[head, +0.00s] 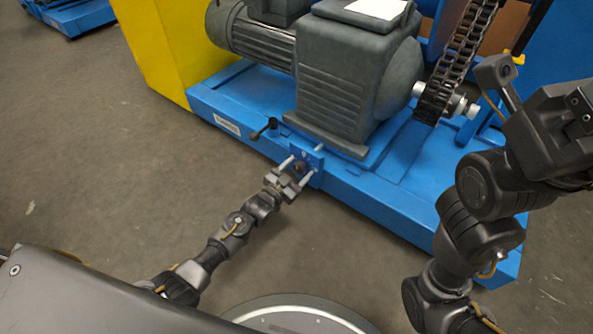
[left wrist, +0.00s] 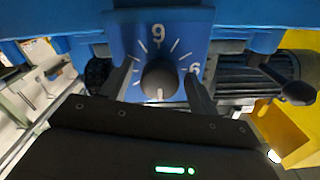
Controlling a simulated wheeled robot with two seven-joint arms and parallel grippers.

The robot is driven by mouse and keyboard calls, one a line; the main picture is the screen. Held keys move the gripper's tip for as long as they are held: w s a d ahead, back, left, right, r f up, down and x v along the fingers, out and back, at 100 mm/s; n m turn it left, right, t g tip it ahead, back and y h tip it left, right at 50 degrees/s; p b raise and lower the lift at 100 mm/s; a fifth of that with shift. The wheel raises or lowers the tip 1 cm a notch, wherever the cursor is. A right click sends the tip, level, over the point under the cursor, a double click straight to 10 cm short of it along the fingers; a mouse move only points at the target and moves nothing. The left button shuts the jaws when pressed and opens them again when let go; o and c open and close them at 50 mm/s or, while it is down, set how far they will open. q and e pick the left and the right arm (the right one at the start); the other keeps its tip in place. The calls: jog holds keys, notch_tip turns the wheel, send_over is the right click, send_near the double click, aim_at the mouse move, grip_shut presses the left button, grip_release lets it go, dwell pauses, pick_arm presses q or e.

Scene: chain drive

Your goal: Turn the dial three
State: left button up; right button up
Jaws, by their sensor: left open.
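The dial, a dark round knob (left wrist: 160,78), sits on a blue plate (left wrist: 135,38) on the front of the blue machine base. In the left wrist view a white mark on the knob points to the bottom of the picture. Figures that look like 9 and 6 stand above and right of the knob, with white ticks between. My left gripper (head: 298,171) is open at the plate, with one finger on each side of the knob (left wrist: 160,70). I cannot tell whether the fingers touch it. My right gripper (head: 538,92) is raised at the right, away from the dial; its jaws are unclear.
A grey motor and gearbox (head: 350,75) stand on the blue base (head: 390,210), with a chain (head: 455,60) at their right. A small dark-knobbed lever (head: 266,128) sticks out left of the dial. A yellow panel (head: 165,45) stands at the left. The floor in front is clear.

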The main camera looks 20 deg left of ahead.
pick_arm(q)
jog(key=c, duration=0.9)
jog(key=shift+a, duration=0.15)
jog(key=shift+c, duration=0.3)
